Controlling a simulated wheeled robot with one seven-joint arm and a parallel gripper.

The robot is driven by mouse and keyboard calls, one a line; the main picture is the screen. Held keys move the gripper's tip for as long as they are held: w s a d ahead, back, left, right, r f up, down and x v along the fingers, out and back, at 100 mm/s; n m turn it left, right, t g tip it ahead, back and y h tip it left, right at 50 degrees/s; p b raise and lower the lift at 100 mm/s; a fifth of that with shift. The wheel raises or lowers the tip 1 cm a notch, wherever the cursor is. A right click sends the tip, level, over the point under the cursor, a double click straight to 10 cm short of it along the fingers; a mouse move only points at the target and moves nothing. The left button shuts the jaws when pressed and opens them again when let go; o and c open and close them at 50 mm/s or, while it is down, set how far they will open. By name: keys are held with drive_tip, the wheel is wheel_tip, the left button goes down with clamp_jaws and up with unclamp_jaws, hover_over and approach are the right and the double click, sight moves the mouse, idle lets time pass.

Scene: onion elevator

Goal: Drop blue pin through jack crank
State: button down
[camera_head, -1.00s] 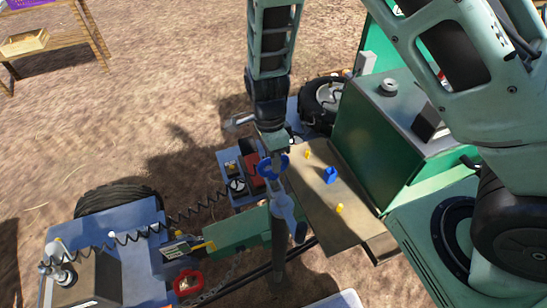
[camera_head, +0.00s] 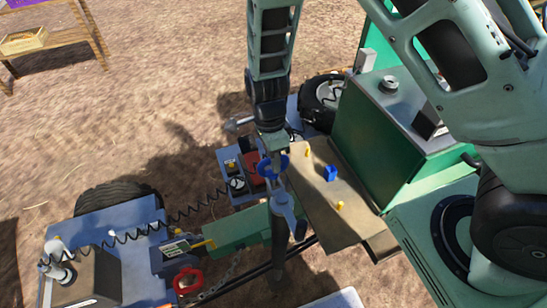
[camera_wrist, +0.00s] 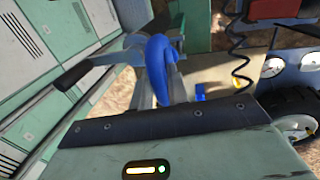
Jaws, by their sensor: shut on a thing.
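The blue pin (camera_head: 273,166) has a thick ring-shaped head. My gripper (camera_head: 272,152) points down from above and is shut on this head. In the wrist view the blue pin (camera_wrist: 157,62) shows as a large curved loop at the tips of my gripper (camera_wrist: 160,82). The grey-blue jack crank (camera_head: 283,204) is directly below the pin, at the top of the upright jack. In the wrist view the crank (camera_wrist: 105,60) passes behind the pin, with a black handle at left. The pin's shaft and the crank's hole are hidden, so I cannot tell whether the pin is inside.
A brown shelf (camera_head: 315,212) just right of the jack carries a blue block (camera_head: 330,173) and small yellow pegs (camera_head: 339,206). A green cabinet (camera_head: 375,140) stands behind it. A coiled black cable (camera_head: 160,224) and a red ring (camera_head: 187,281) are at left.

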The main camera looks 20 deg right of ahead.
drive_tip(key=shift+f+b, duration=0.5)
drive_tip(key=shift+f, duration=0.35)
drive_tip(key=c, duration=0.9)
unclamp_jaws()
drive_tip(key=shift+r+p, duration=3.35)
drive_tip(key=shift+r, duration=0.2)
drive_tip(key=shift+a, duration=0.1)
